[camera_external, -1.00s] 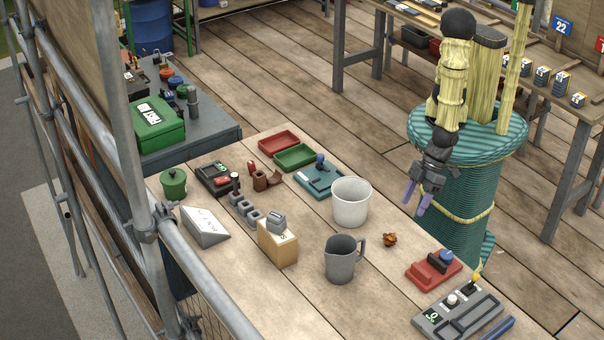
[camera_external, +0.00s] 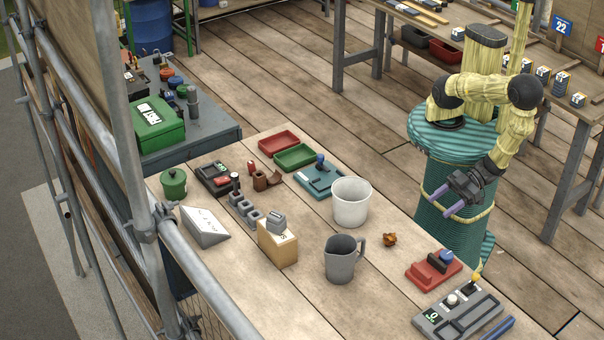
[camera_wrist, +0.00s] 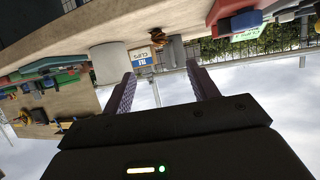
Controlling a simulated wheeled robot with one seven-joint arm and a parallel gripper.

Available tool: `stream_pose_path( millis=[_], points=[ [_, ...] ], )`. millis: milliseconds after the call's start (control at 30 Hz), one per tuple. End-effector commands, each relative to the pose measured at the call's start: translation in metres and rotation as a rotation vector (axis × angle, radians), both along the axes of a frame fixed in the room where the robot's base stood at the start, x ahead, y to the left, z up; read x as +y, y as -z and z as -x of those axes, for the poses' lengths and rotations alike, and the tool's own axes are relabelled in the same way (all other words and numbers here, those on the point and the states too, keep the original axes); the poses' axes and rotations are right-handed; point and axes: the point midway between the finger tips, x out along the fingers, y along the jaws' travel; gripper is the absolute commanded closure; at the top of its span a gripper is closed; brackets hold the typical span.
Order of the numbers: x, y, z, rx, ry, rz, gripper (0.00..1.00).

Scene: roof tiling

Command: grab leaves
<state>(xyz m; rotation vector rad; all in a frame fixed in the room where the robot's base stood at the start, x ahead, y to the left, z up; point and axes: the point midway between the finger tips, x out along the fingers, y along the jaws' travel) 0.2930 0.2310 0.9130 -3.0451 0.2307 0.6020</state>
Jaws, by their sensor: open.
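The leaves (camera_external: 390,240) are a small brown-orange clump on the wooden table, right of the white bucket and the grey mug. In the wrist view the leaves (camera_wrist: 158,37) show small and far off, beyond the fingertips. My gripper (camera_external: 449,205) is open and empty, with two purple fingers pointing left toward the table. It hangs in front of my teal base, to the right of the leaves and apart from them. In the wrist view my gripper (camera_wrist: 160,82) shows both fingers spread with nothing between them.
A white bucket (camera_external: 351,203) and a grey mug (camera_external: 341,260) stand left of the leaves. A red device (camera_external: 433,270) and a grey control box (camera_external: 458,312) lie toward the table's right corner. The tabletop (camera_external: 385,285) around the leaves is bare.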

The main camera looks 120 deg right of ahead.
Motion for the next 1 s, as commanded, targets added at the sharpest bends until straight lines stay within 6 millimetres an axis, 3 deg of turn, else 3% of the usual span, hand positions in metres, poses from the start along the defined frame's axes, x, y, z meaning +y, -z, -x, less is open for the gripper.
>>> stream_pose_path(
  millis=[267, 800, 1000],
  points=[
    [-0.004, 0.007, -0.020, 0.001, 0.005, 0.002, 0.41],
    [-0.017, 0.042, -0.104, 0.002, 0.002, 0.000, 0.41],
    [-0.018, 0.047, -0.112, 0.003, 0.000, 0.000, 0.41]
  ],
)
